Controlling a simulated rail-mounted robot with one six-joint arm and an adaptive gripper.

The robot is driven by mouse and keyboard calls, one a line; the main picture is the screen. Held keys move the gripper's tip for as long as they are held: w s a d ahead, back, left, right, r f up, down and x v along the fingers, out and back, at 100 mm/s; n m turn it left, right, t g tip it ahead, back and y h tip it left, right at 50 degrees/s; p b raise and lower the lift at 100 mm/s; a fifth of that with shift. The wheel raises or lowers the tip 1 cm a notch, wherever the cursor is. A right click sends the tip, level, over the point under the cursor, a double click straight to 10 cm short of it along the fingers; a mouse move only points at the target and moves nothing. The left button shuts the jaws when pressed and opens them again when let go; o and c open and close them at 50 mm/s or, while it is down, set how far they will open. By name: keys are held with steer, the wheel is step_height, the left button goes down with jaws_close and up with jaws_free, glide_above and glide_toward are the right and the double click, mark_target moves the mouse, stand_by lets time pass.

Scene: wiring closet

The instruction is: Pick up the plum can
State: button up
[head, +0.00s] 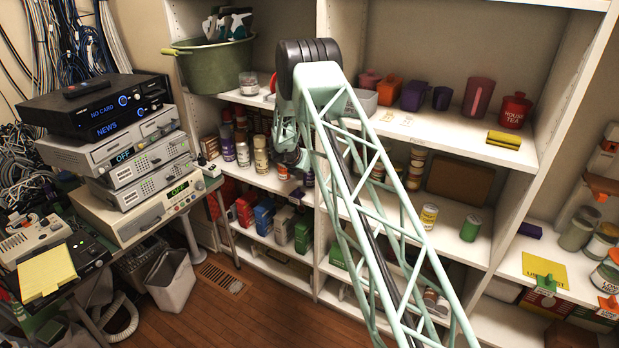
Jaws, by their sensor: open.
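Several cans stand on the middle shelf of the left bay. Among them is a plum-purple can (227,148) with a pale top at the left. I cannot tell for certain which one is the plum can. My gripper (290,160) hangs down from the arm in front of this shelf, right of these cans and apart from the leftmost. It is open; its fingers are small and dark here, and no held object shows. My arm hides part of the shelf.
A shelf upright (322,120) stands right of my gripper. A green tub (214,65) and a glass jar (249,84) sit above the cans. Colored boxes (265,217) fill the shelf below. Stacked electronics (130,160) stand at left. The floor (262,308) is open in front.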

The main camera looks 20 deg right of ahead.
steer(key=shift+c, duration=0.5)
steer(key=c, duration=1.1)
steer(key=shift+o, duration=0.2)
steer(key=shift+r, duration=0.1)
steer(key=shift+r+p, duration=0.75)
steer(key=shift+r, duration=2.6)
steer(key=s+a, duration=1.1)
steer(key=a, duration=0.2)
steer(key=shift+s+a+b, duration=0.25)
steer(key=shift+a+b, duration=0.1)
steer(key=shift+a, duration=0.05)
steer(key=shift+r, duration=0.15)
